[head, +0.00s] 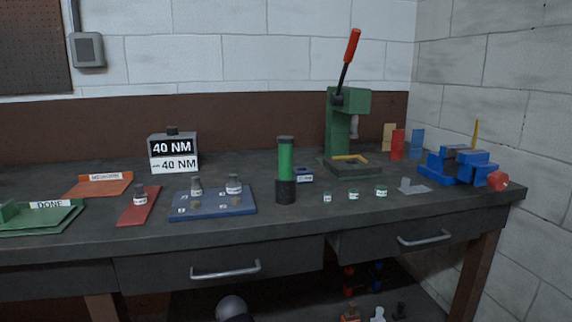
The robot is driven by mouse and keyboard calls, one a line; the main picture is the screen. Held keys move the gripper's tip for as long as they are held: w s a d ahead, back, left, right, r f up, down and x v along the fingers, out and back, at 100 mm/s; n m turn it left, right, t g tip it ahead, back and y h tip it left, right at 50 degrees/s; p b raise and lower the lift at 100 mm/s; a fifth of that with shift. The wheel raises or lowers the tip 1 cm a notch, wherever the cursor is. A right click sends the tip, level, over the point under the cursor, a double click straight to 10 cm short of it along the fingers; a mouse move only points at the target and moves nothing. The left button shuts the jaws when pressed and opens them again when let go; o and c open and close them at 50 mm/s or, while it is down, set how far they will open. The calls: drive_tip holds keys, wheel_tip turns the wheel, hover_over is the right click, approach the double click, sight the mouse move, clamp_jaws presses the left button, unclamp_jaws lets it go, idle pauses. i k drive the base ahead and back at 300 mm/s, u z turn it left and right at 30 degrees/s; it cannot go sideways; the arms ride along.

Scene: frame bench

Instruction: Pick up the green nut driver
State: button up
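The green nut driver (286,160) appears to be the upright cylinder near the middle of the bench top. It has a green body, a dark cap and a wider black lower end resting on the bench. It stands clear of the blue tray (244,209) to its left, and its front is unobstructed. My gripper is not in view.
A green press (350,120) with a red-tipped lever stands farther back. Several small labelled jars (354,194) are to the right. A blue vise (460,165) is at the right end.

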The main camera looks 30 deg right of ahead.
sight(285, 142)
drive_tip(key=k, duration=1.3)
drive_tip(key=z, duration=0.05)
drive_tip(key=i, duration=0.9)
drive_tip(key=z, duration=0.45)
